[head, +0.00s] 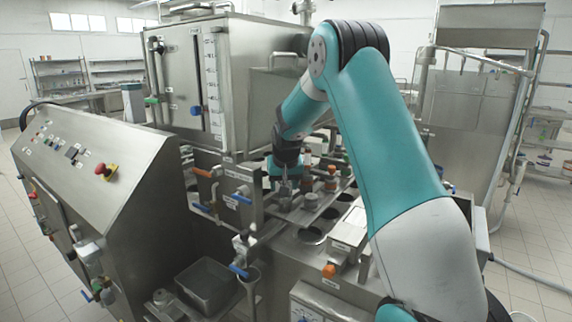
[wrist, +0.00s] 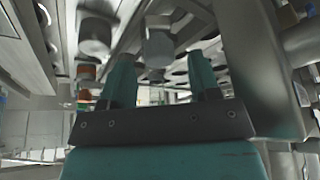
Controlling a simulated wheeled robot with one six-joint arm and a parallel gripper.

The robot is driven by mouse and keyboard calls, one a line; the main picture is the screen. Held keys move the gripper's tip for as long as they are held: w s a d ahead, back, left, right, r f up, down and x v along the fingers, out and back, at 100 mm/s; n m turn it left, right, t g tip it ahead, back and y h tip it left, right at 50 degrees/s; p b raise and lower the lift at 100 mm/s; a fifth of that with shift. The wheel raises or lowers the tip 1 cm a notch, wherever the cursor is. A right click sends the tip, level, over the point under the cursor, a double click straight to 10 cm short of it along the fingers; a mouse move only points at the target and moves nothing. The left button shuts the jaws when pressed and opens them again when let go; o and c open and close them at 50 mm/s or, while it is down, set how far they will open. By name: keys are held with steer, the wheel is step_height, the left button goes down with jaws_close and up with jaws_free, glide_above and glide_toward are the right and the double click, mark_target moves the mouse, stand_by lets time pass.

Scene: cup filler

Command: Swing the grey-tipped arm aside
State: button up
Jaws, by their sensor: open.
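My gripper (head: 287,182) is low over the machine's deck in the head view, at the end of my teal arm. In the wrist view its two teal fingers (wrist: 160,60) stand apart. A grey cylindrical tip (wrist: 159,46) shows between the fingertips, or just beyond them; I cannot tell whether they touch it. A second grey cylinder (wrist: 95,36) is outside the left finger. In the head view a small grey piece (head: 284,198) sits right below my gripper. The arm that carries the grey tip is mostly hidden.
Orange-capped fittings (head: 331,177) stand close on the right of my gripper. Blue-handled valves (head: 238,199) are on the left, below the steel tank (head: 215,80). In the wrist view a large steel block (wrist: 262,65) is close on the right. A control panel (head: 85,150) fills the left.

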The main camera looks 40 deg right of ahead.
steer(key=b+v, duration=0.3)
steer(key=v, duration=1.3)
steer(key=shift+r, duration=0.2)
